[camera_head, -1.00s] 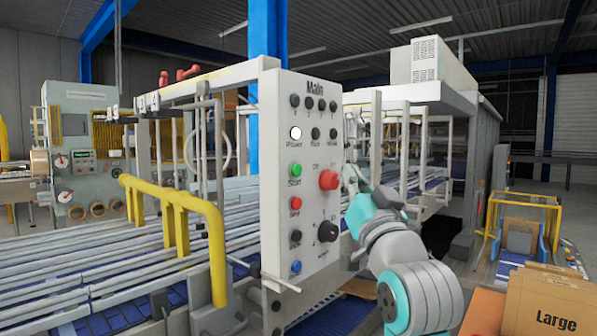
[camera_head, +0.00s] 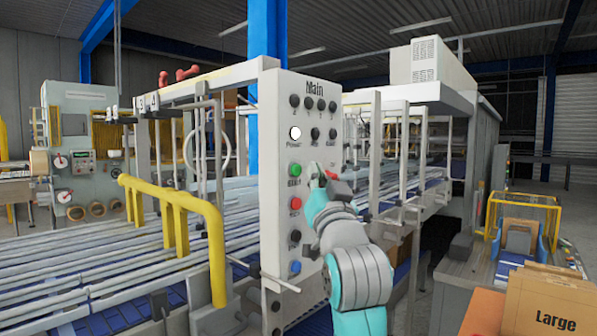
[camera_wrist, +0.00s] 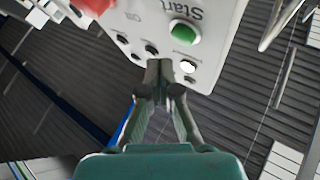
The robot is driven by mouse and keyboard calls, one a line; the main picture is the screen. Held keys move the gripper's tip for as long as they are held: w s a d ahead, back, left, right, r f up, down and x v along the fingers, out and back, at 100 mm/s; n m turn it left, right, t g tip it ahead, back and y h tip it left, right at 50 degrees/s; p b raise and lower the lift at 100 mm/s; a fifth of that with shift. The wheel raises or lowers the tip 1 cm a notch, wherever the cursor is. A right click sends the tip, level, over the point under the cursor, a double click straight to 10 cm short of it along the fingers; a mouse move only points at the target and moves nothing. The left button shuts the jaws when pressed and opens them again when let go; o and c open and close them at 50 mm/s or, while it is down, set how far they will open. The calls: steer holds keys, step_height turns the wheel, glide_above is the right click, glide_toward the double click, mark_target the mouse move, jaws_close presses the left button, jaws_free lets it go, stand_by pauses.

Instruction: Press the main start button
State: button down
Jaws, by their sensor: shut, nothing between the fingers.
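The grey-white "Main" control panel (camera_head: 282,100) stands in the middle of the head view. Its green start button (camera_head: 295,170) is in the left column, below the lit white power lamp (camera_head: 295,133) and above a small red button (camera_head: 296,203). My gripper (camera_head: 314,170) is in front of the panel, just right of the green button, with its fingers shut and empty. In the wrist view the panel is upside down. The green button (camera_wrist: 184,32) lies beyond and right of my shut fingertips (camera_wrist: 160,66). Whether the fingertips touch the panel cannot be told.
A large red knob (camera_head: 331,175) is partly hidden by my gripper. A blue button (camera_head: 295,267) sits at the panel's bottom. A yellow rail (camera_head: 175,215) and conveyor lie left. A "Large" carton (camera_head: 548,305) is at lower right.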

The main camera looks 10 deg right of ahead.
steer(key=shift+w+a, duration=0.3)
steer(key=shift+w, duration=0.15)
stand_by(1.2)
steer(key=shift+w+a, duration=0.3)
